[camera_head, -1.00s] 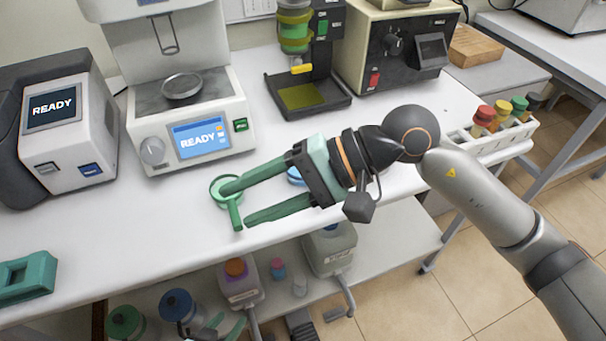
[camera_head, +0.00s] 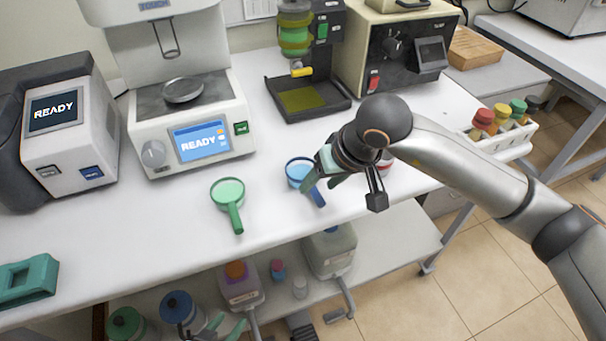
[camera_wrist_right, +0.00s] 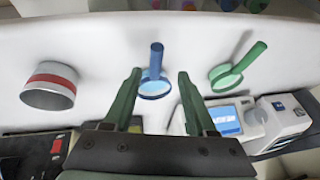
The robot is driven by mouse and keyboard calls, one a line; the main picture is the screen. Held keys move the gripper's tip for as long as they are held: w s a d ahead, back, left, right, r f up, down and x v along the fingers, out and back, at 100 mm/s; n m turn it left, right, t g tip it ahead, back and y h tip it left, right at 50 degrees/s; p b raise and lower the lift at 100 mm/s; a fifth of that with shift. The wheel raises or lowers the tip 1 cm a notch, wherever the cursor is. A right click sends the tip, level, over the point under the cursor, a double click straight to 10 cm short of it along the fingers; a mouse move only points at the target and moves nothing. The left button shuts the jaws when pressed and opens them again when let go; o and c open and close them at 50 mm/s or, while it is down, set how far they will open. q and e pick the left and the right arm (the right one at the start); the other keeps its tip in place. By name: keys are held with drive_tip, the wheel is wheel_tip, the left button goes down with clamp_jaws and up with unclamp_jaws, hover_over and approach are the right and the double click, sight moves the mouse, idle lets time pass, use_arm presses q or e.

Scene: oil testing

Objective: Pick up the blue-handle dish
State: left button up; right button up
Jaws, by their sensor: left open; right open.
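The blue-handle dish (camera_head: 297,170) lies on the white bench, its handle pointing toward the front edge. In the right wrist view the dish (camera_wrist_right: 154,87) appears between the two green fingers, its handle pointing away from the palm. My right gripper (camera_head: 324,184) points down above and beside the dish, open and empty. It also shows open in the right wrist view (camera_wrist_right: 159,74). It partly hides the dish in the head view. A green-handle dish (camera_head: 228,190) lies to the left.
A red-banded cylinder (camera_wrist_right: 50,84) stands beside the blue dish, partly hidden in the head view. A white READY machine (camera_head: 190,122) and a black-based apparatus (camera_head: 310,98) stand behind. A teal block (camera_head: 27,280) sits at far left. The bench front between the dishes is clear.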

sight(318, 193)
drive_tip(key=shift+d+p+x, duration=0.15)
drive_tip(key=shift+p+x, duration=0.15)
drive_tip(key=shift+x, duration=1.05)
drive_tip(key=shift+d+p+x, duration=0.15)
drive_tip(key=shift+p+x, duration=0.15)
drive_tip(key=shift+x, duration=1.05)
drive_tip(key=shift+s+f, duration=0.15)
drive_tip(key=shift+c, duration=0.4)
clamp_jaws()
